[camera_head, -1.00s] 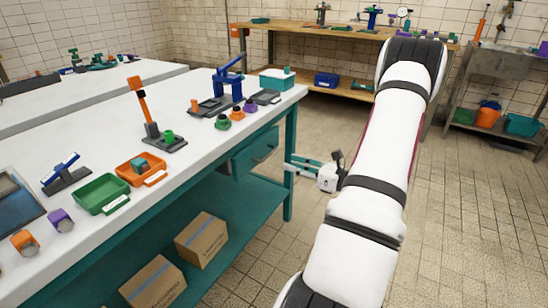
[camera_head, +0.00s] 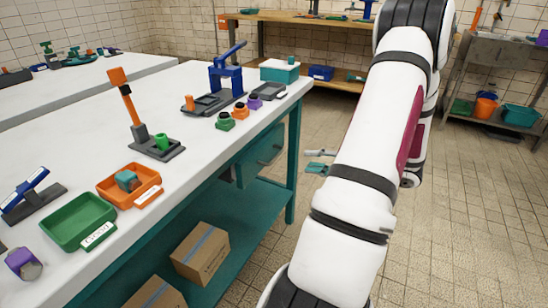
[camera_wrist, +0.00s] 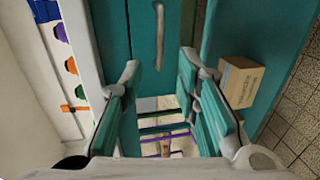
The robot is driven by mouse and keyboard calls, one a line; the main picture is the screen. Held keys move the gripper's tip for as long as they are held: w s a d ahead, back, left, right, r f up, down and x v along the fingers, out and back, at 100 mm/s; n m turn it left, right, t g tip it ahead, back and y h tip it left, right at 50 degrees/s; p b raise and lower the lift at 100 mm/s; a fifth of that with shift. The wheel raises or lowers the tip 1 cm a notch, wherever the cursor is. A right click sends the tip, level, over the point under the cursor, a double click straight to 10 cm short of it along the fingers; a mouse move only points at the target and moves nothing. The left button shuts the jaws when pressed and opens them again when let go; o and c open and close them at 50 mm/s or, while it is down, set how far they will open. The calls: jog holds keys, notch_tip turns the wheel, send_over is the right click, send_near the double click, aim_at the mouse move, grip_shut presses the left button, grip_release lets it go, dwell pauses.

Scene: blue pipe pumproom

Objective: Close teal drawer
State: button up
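The teal drawer (camera_head: 262,152) is under the white tabletop, near the right end of the bench. Its front looks a little proud of the bench frame, but how far it stands out is hard to tell. In the wrist view, which is turned sideways, the teal drawer front with its pale bar handle (camera_wrist: 159,36) is at the top. My gripper (camera_head: 318,161) is just right of the bench's end leg in the head view, partly hidden behind my arm. In the wrist view my gripper (camera_wrist: 160,68) has its fingers wide apart, with nothing between them. The handle lies beyond the fingertips.
The white bench top (camera_head: 85,115) carries an orange tray (camera_head: 115,198), a green tray (camera_head: 62,235) and a blue press (camera_head: 226,75). Cardboard boxes (camera_head: 200,250) stand on the teal lower shelf. The tiled floor right of the bench is clear.

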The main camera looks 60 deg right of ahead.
aim_at(276, 157)
jog(key=b+x, duration=0.4)
jog(key=x, duration=0.8)
jog(key=shift+w+f, duration=0.1)
jog(key=shift+w, duration=0.2)
jog(key=shift+a, duration=0.1)
grip_shut()
